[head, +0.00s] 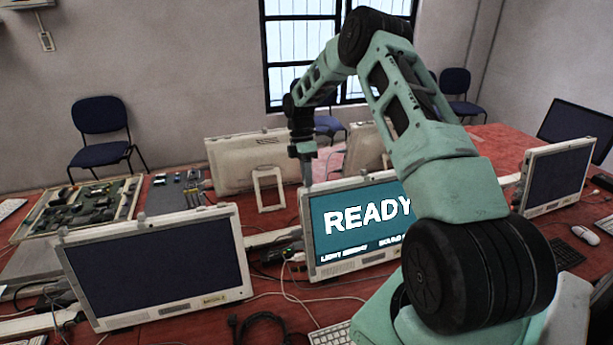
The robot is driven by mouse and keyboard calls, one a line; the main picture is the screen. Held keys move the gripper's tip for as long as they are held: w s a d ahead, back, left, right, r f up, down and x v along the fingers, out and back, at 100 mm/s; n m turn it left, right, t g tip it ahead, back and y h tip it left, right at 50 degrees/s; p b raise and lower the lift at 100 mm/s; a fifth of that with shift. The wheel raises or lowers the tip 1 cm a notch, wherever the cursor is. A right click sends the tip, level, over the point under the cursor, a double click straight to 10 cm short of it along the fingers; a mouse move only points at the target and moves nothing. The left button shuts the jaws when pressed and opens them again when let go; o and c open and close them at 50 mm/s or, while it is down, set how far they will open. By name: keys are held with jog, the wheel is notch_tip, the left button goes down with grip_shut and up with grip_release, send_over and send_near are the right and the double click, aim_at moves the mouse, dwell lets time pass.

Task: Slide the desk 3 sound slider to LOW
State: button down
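A monitor with a teal screen (335,235) reading "READY" stands on the red desk in the middle. Small text along the screen's bottom appears to begin with "LIGHT" at left and "SOUND" at right; the rest of the right text is hidden behind my arm. I cannot make out a sound slider or a desk number. My gripper (307,178) points down at the top left corner of this monitor, apparently just above or behind its upper edge. It is small and seen edge-on, so its fingers cannot be told apart, and contact is unclear.
A dark-screened monitor (150,265) stands at left and another (558,177) at right. A monitor seen from behind (250,163) stands further back. Cables (258,322) lie along the front, with a keyboard (330,335) beside them. An open circuit board tray (80,208) lies at far left.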

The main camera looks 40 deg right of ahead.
jog(key=shift+s+d, duration=0.25)
jog(key=shift+d, duration=0.25)
jog(key=shift+s+d, duration=0.2)
jog(key=shift+d, duration=0.3)
jog(key=c, duration=1.3)
grip_release()
jog(key=shift+r, duration=0.1)
jog(key=b+v, duration=0.4)
jog(key=v, duration=1.3)
jog(key=shift+w+r, duration=0.1)
